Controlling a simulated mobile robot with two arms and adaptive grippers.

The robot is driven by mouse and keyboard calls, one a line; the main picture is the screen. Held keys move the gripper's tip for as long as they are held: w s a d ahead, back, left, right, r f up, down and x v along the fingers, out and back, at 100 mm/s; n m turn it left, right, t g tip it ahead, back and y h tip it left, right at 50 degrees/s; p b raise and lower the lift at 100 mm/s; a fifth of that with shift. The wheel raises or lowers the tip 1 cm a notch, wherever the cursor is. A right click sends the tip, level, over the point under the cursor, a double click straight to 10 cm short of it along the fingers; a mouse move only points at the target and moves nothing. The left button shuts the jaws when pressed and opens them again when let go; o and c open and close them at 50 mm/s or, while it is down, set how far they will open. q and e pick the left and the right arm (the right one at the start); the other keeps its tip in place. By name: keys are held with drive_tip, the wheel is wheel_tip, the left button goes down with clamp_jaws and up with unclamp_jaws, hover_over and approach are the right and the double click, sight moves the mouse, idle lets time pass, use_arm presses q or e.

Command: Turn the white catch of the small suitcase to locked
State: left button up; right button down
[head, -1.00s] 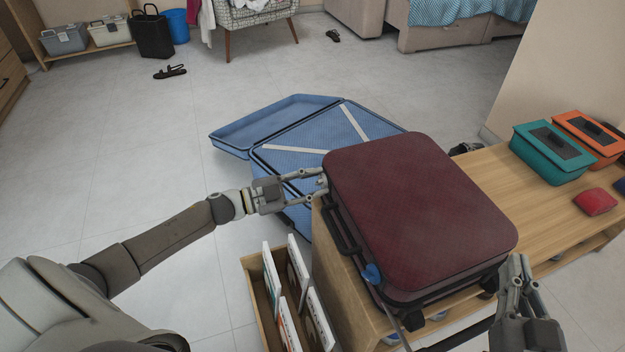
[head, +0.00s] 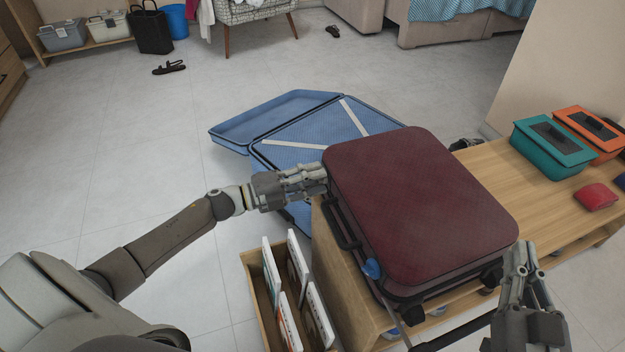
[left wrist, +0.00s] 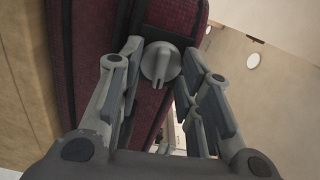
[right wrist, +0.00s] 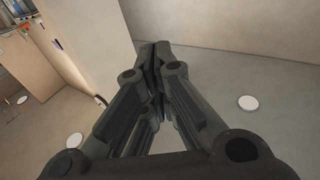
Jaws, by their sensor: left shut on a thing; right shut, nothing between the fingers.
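The small suitcase (head: 420,200) is dark red and lies flat and shut on the wooden bench, its handle side facing left. Its white catch (left wrist: 160,64), a round pale knob with a raised ridge, is on the suitcase's side; the ridge points down in the left wrist view. My left gripper (head: 322,177) is at the suitcase's far left corner, shut on the catch, with one finger on each side of it (left wrist: 160,75). In the head view the fingers hide the catch. My right gripper (head: 518,250) is shut and empty beside the suitcase's near right corner.
A blue catch (head: 372,269) is on the suitcase's near left side. An open blue suitcase (head: 290,140) lies on the floor behind. A wooden box (head: 256,300) with upright white items stands left of the bench (head: 490,170). Teal (head: 552,155) and orange (head: 590,130) boxes stand right.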

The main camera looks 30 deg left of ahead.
use_arm(q)
drive_tip(key=shift+f+m, duration=0.1)
drive_tip(key=shift+m, duration=0.6)
use_arm(e)
drive_tip(key=shift+r+t, duration=0.4)
drive_tip(key=shift+r, duration=0.25)
use_arm(q)
drive_tip(key=o, duration=1)
use_arm(e)
drive_tip(key=shift+s, duration=0.1)
use_arm(q)
drive_tip(key=shift+s, duration=0.1)
drive_tip(key=v, duration=1.1)
drive_tip(key=shift+s+a, duration=0.3)
